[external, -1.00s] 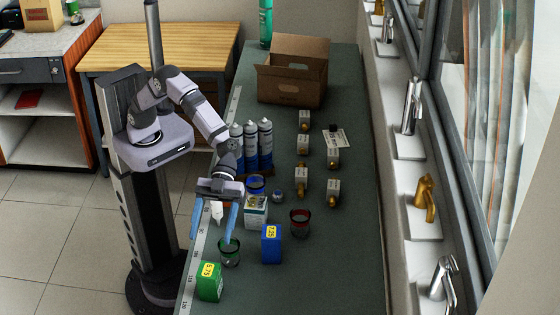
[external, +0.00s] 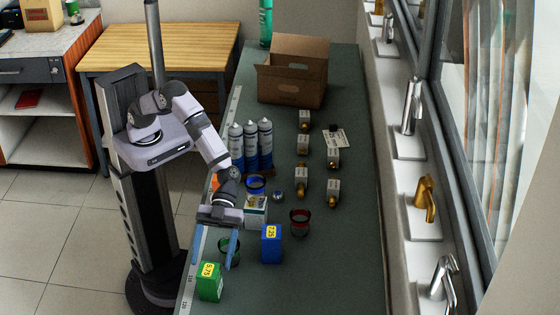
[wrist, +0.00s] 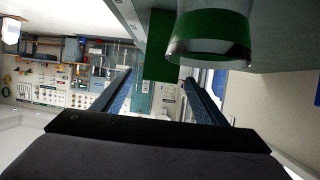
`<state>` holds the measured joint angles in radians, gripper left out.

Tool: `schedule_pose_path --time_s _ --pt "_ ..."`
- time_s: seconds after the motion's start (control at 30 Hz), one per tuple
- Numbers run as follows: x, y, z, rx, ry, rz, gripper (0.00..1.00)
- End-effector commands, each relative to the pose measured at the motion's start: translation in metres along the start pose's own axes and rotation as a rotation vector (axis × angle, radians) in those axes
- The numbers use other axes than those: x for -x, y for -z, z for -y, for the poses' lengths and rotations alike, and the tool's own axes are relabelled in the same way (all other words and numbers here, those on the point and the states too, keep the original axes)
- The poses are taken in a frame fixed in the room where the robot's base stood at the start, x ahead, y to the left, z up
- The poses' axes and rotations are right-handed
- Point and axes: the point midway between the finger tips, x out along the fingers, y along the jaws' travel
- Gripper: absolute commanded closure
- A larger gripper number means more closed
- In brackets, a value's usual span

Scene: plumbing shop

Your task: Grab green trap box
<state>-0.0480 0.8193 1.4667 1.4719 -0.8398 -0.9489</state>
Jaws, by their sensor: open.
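The green trap box (external: 210,282) stands upright near the front left corner of the green counter, with a yellow price label on it. In the wrist view the green box (wrist: 162,46) shows beyond and between the two open fingers (wrist: 158,90).
A white box (external: 256,212) and several spray cans (external: 251,147) are behind the gripper. A cardboard box (external: 292,72) sits at the back. The counter's front right is clear.

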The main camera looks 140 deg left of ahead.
Motion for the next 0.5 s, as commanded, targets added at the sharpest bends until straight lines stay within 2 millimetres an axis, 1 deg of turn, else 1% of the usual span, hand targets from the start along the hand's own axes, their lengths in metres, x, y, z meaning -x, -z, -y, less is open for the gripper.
schedule_pose_path --time_s 0.1,0.3,0.5 --pt "-0.018 0.001 -0.001 -0.001 -0.004 0.001 0.34" --pt "-0.042 0.0 -0.001 0.0 -0.002 0.001 0.34" --pt "-0.05 0.0 0.0 0.001 0.0 0.0 0.34"
